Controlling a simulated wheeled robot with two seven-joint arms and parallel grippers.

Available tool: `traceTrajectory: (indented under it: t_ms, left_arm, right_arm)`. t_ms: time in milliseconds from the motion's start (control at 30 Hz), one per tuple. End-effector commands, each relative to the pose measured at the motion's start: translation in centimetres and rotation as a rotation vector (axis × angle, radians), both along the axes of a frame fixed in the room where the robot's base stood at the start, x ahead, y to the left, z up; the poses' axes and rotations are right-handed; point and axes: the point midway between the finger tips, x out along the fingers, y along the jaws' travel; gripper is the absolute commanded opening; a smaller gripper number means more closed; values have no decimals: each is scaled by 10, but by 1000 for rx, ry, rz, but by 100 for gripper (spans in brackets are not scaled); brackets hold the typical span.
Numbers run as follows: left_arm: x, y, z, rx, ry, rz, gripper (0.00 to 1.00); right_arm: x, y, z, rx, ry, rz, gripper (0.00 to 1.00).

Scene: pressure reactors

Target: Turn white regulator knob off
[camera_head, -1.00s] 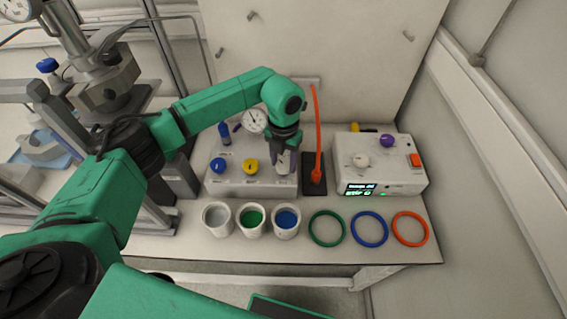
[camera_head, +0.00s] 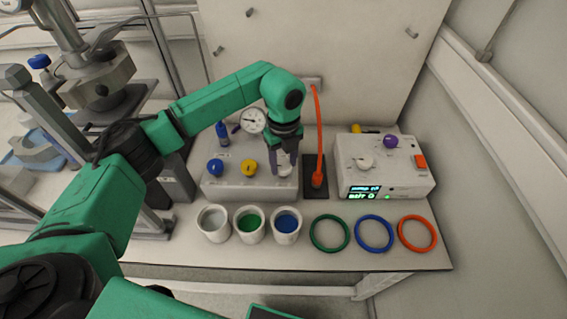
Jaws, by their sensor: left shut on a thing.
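The white regulator knob (camera_head: 284,170) is on the right part of the grey-white regulator box (camera_head: 230,190), in line with a blue knob (camera_head: 215,168) and a yellow knob (camera_head: 249,168). My left gripper (camera_head: 284,169) points down over the box and is shut on the white knob, with a finger on either side. The fingers hide part of the knob, so its exact setting cannot be read. A round pressure gauge (camera_head: 252,121) stands behind the knobs. My right gripper is not in view.
An orange cable (camera_head: 320,135) rises from a dark plate just right of the gripper. Another box (camera_head: 390,183) with a display and a white knob stands further right. Cups with grey, green (camera_head: 250,223) and blue contents and several rings line the front. Reactor equipment stands at left.

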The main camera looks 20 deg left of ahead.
Motion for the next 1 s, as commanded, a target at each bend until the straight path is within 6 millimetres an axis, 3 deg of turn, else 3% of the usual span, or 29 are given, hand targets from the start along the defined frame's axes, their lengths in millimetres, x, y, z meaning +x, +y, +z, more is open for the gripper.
traceTrajectory:
  t_ms: [1000]
  left_arm:
    - [1,0,1,-2,-2,964,0]
  right_arm:
    - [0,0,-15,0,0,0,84]
